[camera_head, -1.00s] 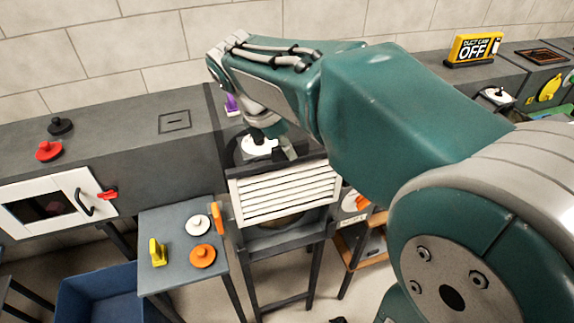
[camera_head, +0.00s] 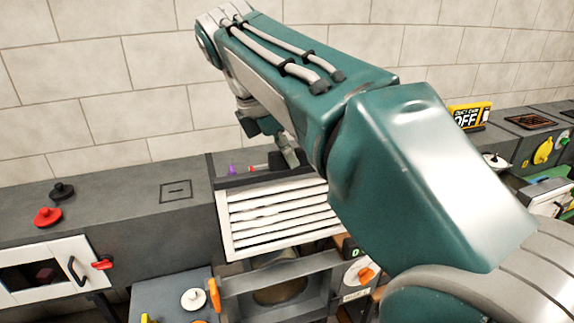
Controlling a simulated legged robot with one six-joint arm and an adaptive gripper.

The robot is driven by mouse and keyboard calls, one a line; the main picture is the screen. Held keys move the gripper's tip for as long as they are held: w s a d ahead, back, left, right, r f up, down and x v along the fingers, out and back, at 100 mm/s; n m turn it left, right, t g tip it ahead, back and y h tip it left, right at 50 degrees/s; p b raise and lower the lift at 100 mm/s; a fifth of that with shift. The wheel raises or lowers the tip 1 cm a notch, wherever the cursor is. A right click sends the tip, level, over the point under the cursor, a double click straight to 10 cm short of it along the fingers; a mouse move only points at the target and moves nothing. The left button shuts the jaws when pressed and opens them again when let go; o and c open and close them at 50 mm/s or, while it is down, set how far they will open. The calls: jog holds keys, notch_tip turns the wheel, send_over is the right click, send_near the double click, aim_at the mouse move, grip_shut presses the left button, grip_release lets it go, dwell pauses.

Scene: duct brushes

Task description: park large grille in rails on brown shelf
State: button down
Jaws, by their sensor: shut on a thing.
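The large grille (camera_head: 275,217) is a white framed panel with several horizontal slats. It hangs tilted in front of the grey duct, above a dark grey open-topped stand (camera_head: 310,268). My gripper (camera_head: 288,160) is shut on the grille near its upper edge; the fingertips are partly hidden by the grille and my arm. The brown shelf is mostly hidden behind my arm and the grey stand, at the lower right; its rails cannot be made out.
A grey side table (camera_head: 160,290) with a white knobbed disc (camera_head: 193,299) and an orange handle stands lower left. A white door with a black handle (camera_head: 75,270) is on the duct at left. A panel with an orange knob (camera_head: 366,274) is beside the stand.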

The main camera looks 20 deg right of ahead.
jog(key=shift+r, duration=3.95)
jog(key=shift+f, duration=0.1)
